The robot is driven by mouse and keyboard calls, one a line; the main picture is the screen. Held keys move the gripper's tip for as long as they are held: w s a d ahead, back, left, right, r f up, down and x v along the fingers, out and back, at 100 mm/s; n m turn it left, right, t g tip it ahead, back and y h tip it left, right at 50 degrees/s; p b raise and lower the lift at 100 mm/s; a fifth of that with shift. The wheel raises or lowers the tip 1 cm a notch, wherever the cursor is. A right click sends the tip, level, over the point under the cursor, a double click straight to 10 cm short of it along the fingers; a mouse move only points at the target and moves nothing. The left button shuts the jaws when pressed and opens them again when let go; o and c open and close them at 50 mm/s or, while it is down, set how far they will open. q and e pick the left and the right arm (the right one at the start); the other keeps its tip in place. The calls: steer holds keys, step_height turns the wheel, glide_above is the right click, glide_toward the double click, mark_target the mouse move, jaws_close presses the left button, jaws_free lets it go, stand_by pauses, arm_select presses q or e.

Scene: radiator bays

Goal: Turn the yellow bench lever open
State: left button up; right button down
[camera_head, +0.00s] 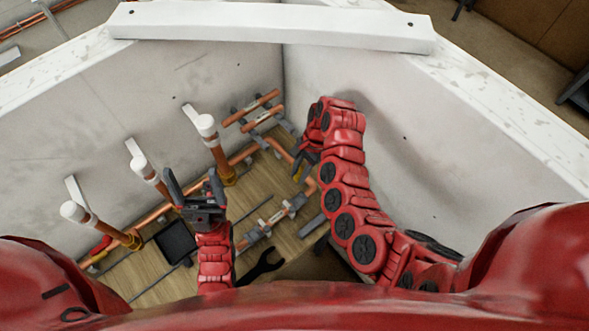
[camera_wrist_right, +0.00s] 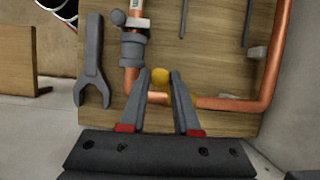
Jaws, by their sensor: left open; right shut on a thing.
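The yellow bench lever (camera_wrist_right: 160,76) shows between the fingertips of my right gripper (camera_wrist_right: 159,88) in the right wrist view. The gripper is shut on it, beside a copper pipe on the wooden bench. In the head view, a bit of the yellow lever (camera_head: 298,171) shows by my right gripper (camera_head: 303,163); the rest is hidden by my arm. My left gripper (camera_head: 192,182) is open and empty, above the left part of the bench near upright pipes.
White-capped copper pipes (camera_head: 215,145) stand along the left wall. A black square piece (camera_head: 175,241) lies low left. White walls enclose the bench.

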steer(key=shift+w+d+n+g+h+b, duration=0.25)
steer(key=shift+d+n+h, duration=0.3)
steer(key=shift+n, duration=0.9)
steer(key=shift+w+d+n+g+h+b, duration=0.25)
steer(key=shift+d+n+h, duration=0.3)
steer(key=shift+n, duration=0.95)
steer(key=shift+w+d+n+g+h+b, duration=0.3)
steer(key=shift+d+n, duration=0.35)
steer(key=shift+n, duration=0.8)
steer(key=shift+s, duration=0.1)
steer(key=c, duration=0.6)
jaws_free()
steer(key=shift+c, duration=0.2)
steer(key=shift+r, duration=0.1)
